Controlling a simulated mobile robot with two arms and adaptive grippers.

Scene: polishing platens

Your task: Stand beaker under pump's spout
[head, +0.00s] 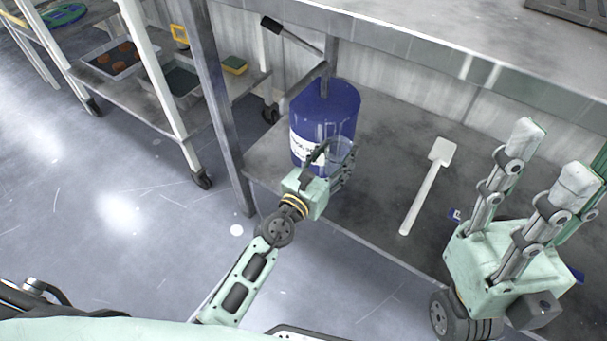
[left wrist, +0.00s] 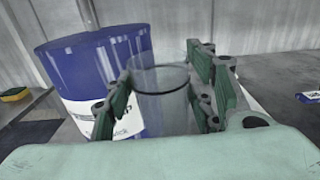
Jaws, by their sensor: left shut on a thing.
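The clear beaker (head: 340,149) is upright between the fingers of my left gripper (head: 331,163), which is shut on it. It also shows in the left wrist view (left wrist: 163,100), with green finger pads on both sides. Right behind it is a blue drum (head: 325,103) with a white label, standing on the low shelf; I cannot tell whether beaker and drum touch. A black-ended lever (head: 290,36), apparently the pump's handle, slants above the drum. The spout is not clearly visible. My right gripper (head: 550,157) is open and empty, at the right.
A white scoop-like tool (head: 428,185) lies on the shelf (head: 385,140) right of the drum. A table leg (head: 220,100) stands left of the drum. A wheeled cart (head: 135,85) with trays stands further left.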

